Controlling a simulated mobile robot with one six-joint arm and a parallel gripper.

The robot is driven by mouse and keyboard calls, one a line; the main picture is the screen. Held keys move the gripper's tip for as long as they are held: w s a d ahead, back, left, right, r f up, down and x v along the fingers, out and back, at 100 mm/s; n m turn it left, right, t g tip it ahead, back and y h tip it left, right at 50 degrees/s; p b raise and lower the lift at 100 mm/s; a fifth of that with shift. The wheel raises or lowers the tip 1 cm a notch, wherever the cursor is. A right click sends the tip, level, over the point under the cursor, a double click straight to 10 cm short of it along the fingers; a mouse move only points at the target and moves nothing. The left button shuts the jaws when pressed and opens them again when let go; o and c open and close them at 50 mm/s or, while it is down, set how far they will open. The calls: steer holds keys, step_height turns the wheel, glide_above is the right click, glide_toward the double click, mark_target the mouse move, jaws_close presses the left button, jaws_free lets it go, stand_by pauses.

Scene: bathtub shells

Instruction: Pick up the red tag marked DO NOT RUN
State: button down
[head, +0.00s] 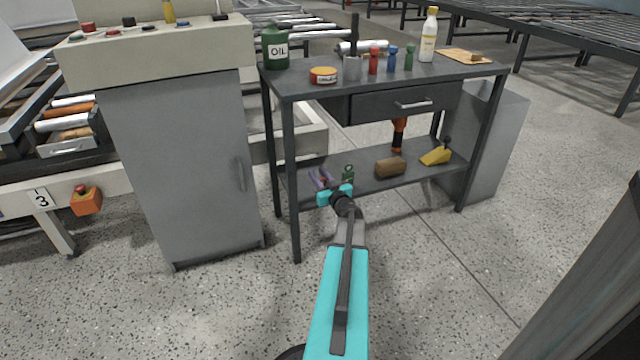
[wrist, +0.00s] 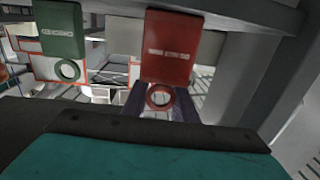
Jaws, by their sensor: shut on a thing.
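The red tag (wrist: 166,48) is in the wrist view, a flat red plate with a pale line of lettering too small to read and a ring at its lower end. My gripper (wrist: 160,97) is shut on the tag at its ring, with a dark finger on each side. In the head view my gripper (head: 320,179) is at the left part of the workbench's lower shelf (head: 345,180). I cannot make out the red tag there. A green tag (wrist: 60,32) with a similar ring is to the left in the wrist view; a small green thing (head: 348,172) beside my gripper may be it.
The lower shelf also holds a brown block (head: 390,167), a yellow wedge (head: 436,156) and an orange-and-black tool (head: 399,134). Bench legs and the tabletop (head: 300,82) frame the space around my arm. A grey cabinet (head: 185,170) stands to the left.

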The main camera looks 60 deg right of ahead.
step_height(320, 180, up, 10)
steer(key=p, duration=0.5)
stand_by(0.6)
